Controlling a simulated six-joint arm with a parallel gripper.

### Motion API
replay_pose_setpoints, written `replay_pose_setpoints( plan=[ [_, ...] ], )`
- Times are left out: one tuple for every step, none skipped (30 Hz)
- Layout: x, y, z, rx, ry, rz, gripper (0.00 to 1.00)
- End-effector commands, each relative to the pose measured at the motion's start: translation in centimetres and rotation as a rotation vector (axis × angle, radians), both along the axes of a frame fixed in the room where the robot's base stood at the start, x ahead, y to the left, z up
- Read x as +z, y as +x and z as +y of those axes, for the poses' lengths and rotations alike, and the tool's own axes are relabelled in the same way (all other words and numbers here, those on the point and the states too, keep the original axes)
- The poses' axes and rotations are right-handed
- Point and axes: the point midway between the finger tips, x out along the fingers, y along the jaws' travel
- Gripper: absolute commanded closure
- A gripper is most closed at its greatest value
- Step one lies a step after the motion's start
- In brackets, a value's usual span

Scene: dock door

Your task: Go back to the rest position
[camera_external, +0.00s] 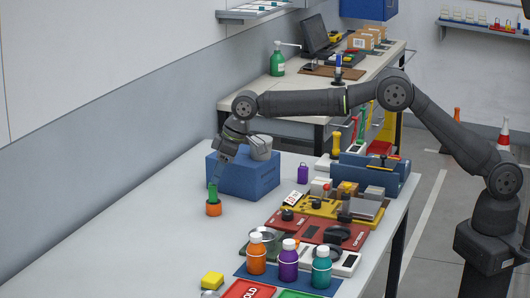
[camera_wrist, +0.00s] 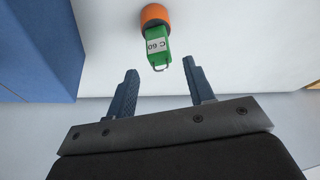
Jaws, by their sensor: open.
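My gripper (camera_wrist: 162,92) is open and empty, its two blue-grey fingers apart in the wrist view. In the external view my gripper (camera_external: 217,180) hangs low over the table, just above a green object (camera_external: 212,192). The green object stands in or on an orange round base (camera_external: 213,208) on the white table. In the wrist view the green object (camera_wrist: 158,46) carries a white label reading "C 60" and a small wire loop, just beyond the fingertips. The orange base (camera_wrist: 155,15) is behind it. I cannot tell exactly how deep the green piece sits.
A purple weight (camera_external: 303,173), bottles (camera_external: 289,260), a yellow block (camera_external: 212,281) and coloured panels fill the right and front. The table's left part is clear.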

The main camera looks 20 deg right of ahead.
Motion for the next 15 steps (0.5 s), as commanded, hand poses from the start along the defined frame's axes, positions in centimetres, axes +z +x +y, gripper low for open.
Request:
replay_pose_setpoints(
  plan=[
    [-1.3, 0.1, 0.3, 0.0, -0.004, 0.003, 0.52],
    [-1.8, 0.2, 0.5, 0.0, -0.005, 0.002, 0.52],
    [-2.5, 0.3, 0.8, 0.0, -0.005, 0.002, 0.52],
    [-3.0, 0.4, 1.0, 0.0, -0.005, 0.002, 0.52],
    [-3.6, 0.5, 1.2, 0.0, -0.005, 0.002, 0.52],
    [-4.2, 0.6, 1.5, 0.0, -0.004, 0.002, 0.52],
    [-4.6, 0.7, 1.7, 0.0, -0.003, 0.001, 0.52],
    [-5.2, 0.7, 1.8, 0.0, -0.004, 0.002, 0.52],
    [-5.8, 0.8, 2.1, 0.0, -0.003, 0.001, 0.52],
    [-6.3, 0.9, 2.2, 0.0, -0.004, 0.002, 0.52],
    [-6.2, 0.9, 2.3, 0.0, -0.001, 0.0, 0.52],
    [-4.7, 0.9, 2.3, 0.0, 0.002, -0.002, 0.52],
    [-4.1, 0.9, 2.3, 0.0, 0.003, -0.001, 0.52],
    [-3.4, 0.9, 2.3, 0.0, 0.004, -0.002, 0.52],
    [-2.7, 0.9, 2.3, 0.0, 0.002, -0.001, 0.52]
  ],
)
